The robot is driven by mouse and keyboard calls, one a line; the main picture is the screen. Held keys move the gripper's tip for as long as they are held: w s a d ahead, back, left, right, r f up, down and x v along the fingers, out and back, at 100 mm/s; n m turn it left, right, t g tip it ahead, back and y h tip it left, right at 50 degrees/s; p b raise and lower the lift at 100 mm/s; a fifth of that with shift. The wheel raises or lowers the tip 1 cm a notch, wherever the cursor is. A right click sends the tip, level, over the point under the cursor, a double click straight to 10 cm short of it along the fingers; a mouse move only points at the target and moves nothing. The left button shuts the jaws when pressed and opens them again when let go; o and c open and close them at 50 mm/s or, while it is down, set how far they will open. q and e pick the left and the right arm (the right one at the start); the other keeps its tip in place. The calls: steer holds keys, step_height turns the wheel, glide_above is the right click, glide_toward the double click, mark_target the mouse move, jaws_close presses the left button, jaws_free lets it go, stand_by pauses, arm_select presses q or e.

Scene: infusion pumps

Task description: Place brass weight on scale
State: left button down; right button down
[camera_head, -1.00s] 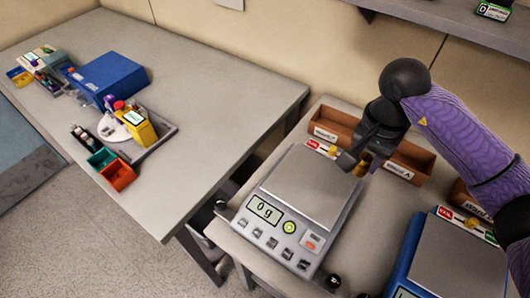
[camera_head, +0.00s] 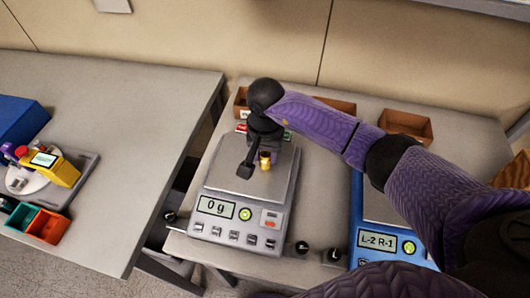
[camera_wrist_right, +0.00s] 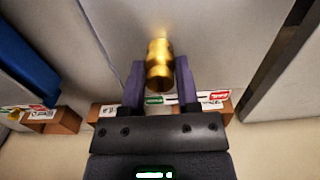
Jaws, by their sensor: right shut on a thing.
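The brass weight (camera_head: 265,161) is a small gold cylinder with a narrower neck. My right gripper (camera_head: 257,165) is shut on it, and the right wrist view shows the weight (camera_wrist_right: 159,66) between the two purple fingers (camera_wrist_right: 159,82). The gripper is over the rear part of the grey scale's pan (camera_head: 225,180). I cannot tell for sure whether the weight touches the pan. The grey scale's display (camera_head: 215,207) reads 0 g. My left gripper is out of view.
A blue scale (camera_head: 357,218) stands at the right, partly hidden by my right arm, its display reading L-2 R-1. Brown bins (camera_head: 405,125) line the table's back. A side table (camera_head: 130,120) at left holds a yellow device (camera_head: 58,168), separated by a gap.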

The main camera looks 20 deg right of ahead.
mark_target(266, 154)
steer(key=shift+c, duration=1.7)
jaws_free()
steer(key=shift+f, duration=0.1)
steer(key=shift+r, duration=0.2)
step_height(266, 154, up, 12)
steer(key=p, duration=0.1)
steer(key=shift+p, duration=0.3)
steer(key=shift+f, duration=0.1)
